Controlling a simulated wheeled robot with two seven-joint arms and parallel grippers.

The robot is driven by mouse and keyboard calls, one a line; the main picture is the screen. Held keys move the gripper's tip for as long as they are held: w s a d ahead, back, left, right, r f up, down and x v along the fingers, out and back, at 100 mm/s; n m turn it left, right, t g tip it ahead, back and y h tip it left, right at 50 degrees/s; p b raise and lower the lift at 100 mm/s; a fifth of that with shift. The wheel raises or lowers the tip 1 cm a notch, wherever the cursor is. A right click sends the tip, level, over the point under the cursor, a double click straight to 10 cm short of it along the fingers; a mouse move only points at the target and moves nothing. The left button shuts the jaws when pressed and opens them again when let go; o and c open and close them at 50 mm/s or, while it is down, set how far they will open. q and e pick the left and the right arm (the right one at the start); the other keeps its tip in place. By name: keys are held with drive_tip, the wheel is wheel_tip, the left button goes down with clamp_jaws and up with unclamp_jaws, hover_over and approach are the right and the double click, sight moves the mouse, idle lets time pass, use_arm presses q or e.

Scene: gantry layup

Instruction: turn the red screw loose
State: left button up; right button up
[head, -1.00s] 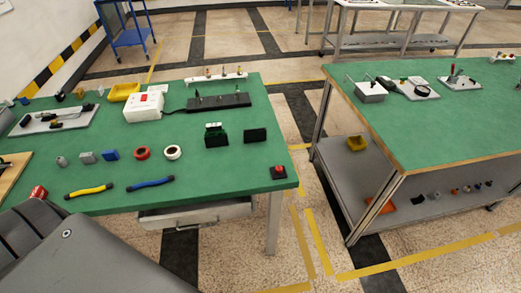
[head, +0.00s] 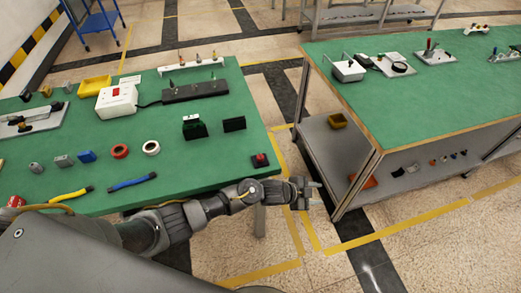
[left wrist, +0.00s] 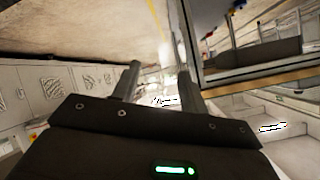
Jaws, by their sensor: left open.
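I cannot single out a red screw for certain. A small upright part with a red top (head: 429,44) stands on a light plate (head: 437,58) on the right-hand green table; it is too small to make out. My left gripper (head: 314,194) is open and empty, past the right edge of the left-hand table, over the floor gap and far from that plate. In the left wrist view its two fingers (left wrist: 157,84) are apart with nothing between them. My right gripper is not in view.
The left-hand table (head: 215,150) holds a white box with a red switch (head: 118,98), tape rolls, a yellow tool, a blue tool and a red button block (head: 260,160). The right-hand table (head: 400,110) has a wide bare front area and a lower shelf (head: 335,155).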

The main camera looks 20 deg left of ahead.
use_arm(q)
drive_tip(key=d+r+m+g+h, duration=0.25)
drive_tip(key=d+r+m, duration=0.5)
drive_tip(key=r, duration=0.55)
wheel_tip(320, 180, up, 13)
drive_tip(key=m+g+y+p, duration=0.2)
drive_tip(key=m+g+y, duration=0.2)
drive_tip(key=m+y, duration=0.9)
hover_over(260, 157)
wheel_tip(260, 157, down, 9)
drive_tip(key=shift+w+f+p, duration=0.1)
drive_tip(key=shift+f+p, duration=0.1)
drive_tip(key=shift+p, duration=1.05)
drive_tip(key=shift+f, duration=0.85)
clamp_jaws()
